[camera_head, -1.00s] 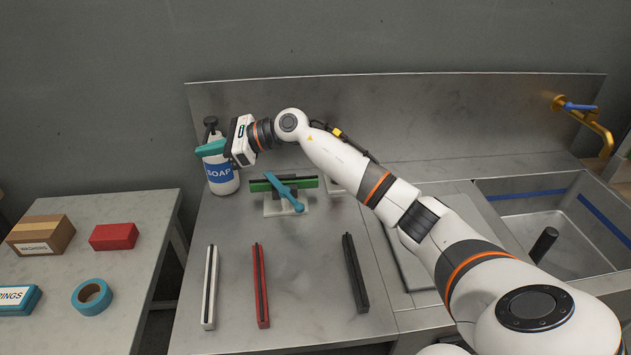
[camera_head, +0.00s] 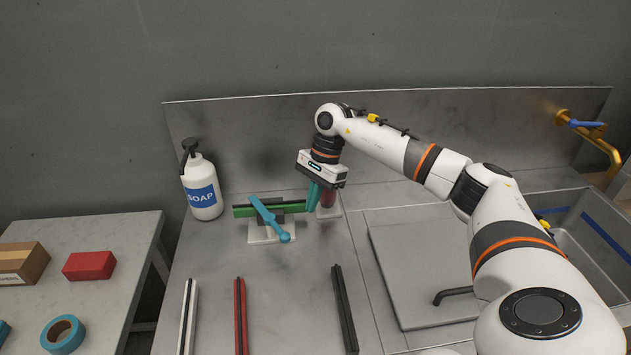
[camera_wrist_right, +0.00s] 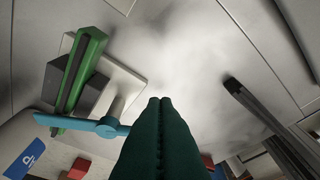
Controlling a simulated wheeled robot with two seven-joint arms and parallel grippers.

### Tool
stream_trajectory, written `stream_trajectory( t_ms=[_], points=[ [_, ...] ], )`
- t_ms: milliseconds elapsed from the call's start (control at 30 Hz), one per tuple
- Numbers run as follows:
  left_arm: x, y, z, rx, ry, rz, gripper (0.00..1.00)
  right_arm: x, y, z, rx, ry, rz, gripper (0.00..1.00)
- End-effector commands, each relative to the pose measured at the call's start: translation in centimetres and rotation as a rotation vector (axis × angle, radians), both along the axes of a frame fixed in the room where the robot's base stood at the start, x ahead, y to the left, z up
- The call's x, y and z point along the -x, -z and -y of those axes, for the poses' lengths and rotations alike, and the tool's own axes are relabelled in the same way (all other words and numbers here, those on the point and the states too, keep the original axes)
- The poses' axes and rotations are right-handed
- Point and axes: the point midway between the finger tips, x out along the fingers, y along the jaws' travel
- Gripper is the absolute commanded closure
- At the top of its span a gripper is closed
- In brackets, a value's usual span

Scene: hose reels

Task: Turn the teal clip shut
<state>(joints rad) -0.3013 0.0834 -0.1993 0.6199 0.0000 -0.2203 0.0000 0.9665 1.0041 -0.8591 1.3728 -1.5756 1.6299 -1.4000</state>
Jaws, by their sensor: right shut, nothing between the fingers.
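The teal clip (camera_head: 269,218) is a lever with a round knob at its near end. It lies slanted across a green bar (camera_head: 243,211) with a dark block, on a pale base plate (camera_head: 262,238). In the right wrist view the teal clip (camera_wrist_right: 108,128) crosses one end of the green bar (camera_wrist_right: 86,62). My left gripper is out of view.
A soap bottle (camera_head: 203,195) stands left of the clip. A red object (camera_head: 328,198) stands right behind my fingers. White (camera_head: 188,315), red (camera_head: 241,315) and black (camera_head: 344,310) bars lie in front. The metal counter between clip and bars is clear.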

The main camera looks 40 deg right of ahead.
Motion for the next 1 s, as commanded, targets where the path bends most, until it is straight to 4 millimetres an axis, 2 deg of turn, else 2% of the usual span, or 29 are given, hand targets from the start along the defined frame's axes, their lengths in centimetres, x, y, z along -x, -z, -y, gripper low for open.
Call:
stream_trajectory(
  t_ms=[167,300,433,1000],
  points=[
    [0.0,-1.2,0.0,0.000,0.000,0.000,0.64,0.2,3.4,-1.3,-0.002,0.000,-0.004,1.00],
    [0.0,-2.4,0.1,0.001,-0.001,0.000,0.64,0.4,3.1,-3.7,-0.003,-0.004,0.000,1.00],
    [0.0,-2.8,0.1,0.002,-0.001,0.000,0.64,0.4,3.4,-4.7,-0.001,-0.001,0.000,1.00],
    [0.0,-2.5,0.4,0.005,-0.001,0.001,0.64,0.2,3.7,-5.7,-0.002,0.007,0.002,1.00]
  ],
)
